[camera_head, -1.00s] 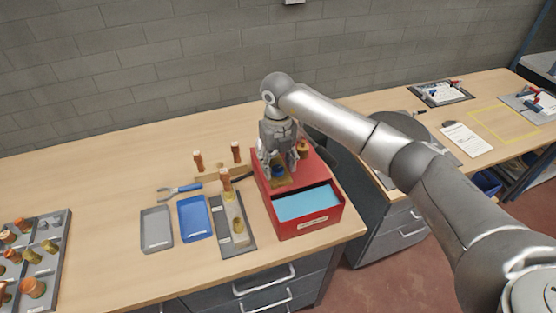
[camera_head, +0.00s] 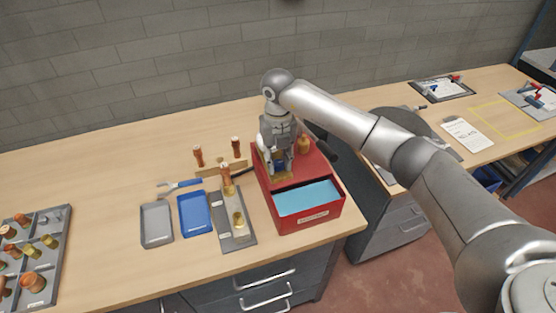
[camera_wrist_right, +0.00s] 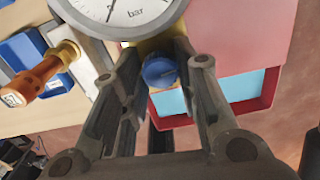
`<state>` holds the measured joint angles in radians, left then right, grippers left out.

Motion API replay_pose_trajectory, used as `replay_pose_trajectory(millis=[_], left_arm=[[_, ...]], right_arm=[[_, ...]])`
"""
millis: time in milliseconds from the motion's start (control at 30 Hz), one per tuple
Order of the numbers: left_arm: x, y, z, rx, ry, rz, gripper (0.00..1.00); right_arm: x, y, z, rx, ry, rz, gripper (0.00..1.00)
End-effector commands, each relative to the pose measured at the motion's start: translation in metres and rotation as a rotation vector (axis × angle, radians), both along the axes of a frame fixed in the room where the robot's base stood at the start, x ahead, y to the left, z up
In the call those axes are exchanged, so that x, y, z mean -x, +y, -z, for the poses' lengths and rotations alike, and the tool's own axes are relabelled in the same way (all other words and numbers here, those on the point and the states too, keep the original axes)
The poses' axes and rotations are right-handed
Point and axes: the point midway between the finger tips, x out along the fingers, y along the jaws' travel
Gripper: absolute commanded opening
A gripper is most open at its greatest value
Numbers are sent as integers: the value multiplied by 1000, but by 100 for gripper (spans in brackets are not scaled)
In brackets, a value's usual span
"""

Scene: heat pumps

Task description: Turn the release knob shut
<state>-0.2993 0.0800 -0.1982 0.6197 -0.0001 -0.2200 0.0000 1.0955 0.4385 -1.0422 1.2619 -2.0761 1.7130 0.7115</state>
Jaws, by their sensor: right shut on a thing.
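The release knob, a small blue knob (camera_wrist_right: 160,72), sits on a brass-coloured fitting on top of the red box (camera_head: 329,216). In the right wrist view it lies between the fingertips of my right gripper (camera_wrist_right: 155,75). In the head view my right gripper (camera_head: 278,169) points down over the box and is shut on the knob, mostly covering it. A round pressure gauge (camera_wrist_right: 118,14) marked "bar" shows beside the knob in the wrist view; its needle tip is cut off. My left gripper is out of view.
A light-blue area (camera_head: 307,197) fills the box's open front. An orange-brown fitting (camera_head: 304,145) stands at the box's rear.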

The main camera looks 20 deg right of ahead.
Motion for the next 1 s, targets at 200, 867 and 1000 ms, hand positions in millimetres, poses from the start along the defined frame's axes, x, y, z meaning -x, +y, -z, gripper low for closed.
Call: replay_pose_trajectory(millis=[200,867,1000], left_arm=[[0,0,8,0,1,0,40],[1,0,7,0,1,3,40],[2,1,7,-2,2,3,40]], right_arm=[[-1,0,0,0,-3,125,5],[0,0,0,0,-1,137,51],[0,0,-1,0,-1,137,51]])
